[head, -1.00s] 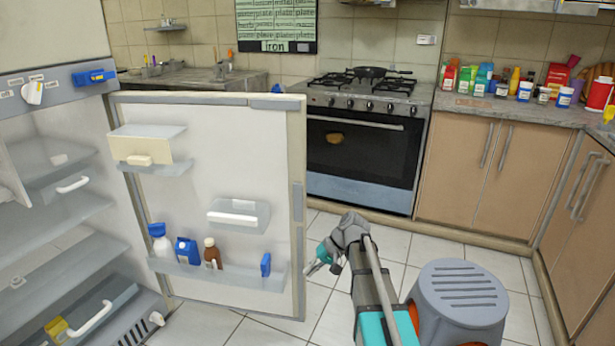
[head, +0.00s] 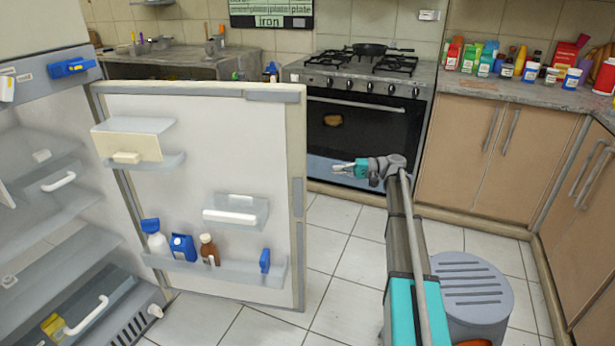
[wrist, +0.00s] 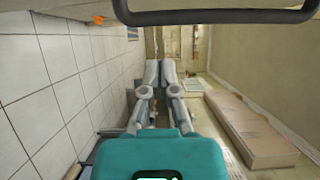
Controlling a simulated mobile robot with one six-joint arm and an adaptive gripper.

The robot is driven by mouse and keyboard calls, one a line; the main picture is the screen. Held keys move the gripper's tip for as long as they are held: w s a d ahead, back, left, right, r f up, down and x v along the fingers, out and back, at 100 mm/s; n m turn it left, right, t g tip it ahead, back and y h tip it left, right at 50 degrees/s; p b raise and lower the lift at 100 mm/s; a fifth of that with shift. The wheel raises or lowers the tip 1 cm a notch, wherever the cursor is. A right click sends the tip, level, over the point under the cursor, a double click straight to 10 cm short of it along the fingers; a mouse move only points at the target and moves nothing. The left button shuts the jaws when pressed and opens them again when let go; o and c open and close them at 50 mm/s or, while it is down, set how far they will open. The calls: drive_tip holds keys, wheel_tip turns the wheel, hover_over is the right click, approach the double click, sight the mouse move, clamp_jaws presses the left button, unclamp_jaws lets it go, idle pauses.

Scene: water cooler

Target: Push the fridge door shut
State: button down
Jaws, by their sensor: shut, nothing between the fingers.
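The fridge door (head: 215,190) stands wide open in the head view, its inner side with shelves facing me. The fridge body (head: 50,215) is at the left edge, its interior exposed. My gripper (head: 336,168) is shut and empty, pointing left, to the right of the door's free edge and in front of the oven. No contact with the door shows. The wrist view shows the closed fingers (wrist: 160,72) side by side with nothing between them. The door's outer side is hidden in the head view.
Bottles and a carton (head: 182,246) stand on the door's lower shelf. The stove with oven (head: 362,125) is behind my gripper. A grey stool (head: 475,290) stands right of my arm. Tiled floor (head: 340,265) is clear between door and arm.

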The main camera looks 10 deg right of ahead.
sight(306, 178)
drive_tip(key=shift+s+a, duration=0.4)
drive_tip(key=shift+a, duration=1.5)
drive_tip(key=shift+s+a, duration=0.4)
drive_tip(key=shift+a, duration=1.45)
drive_tip(key=shift+s+a, duration=0.4)
drive_tip(key=shift+a, duration=1.5)
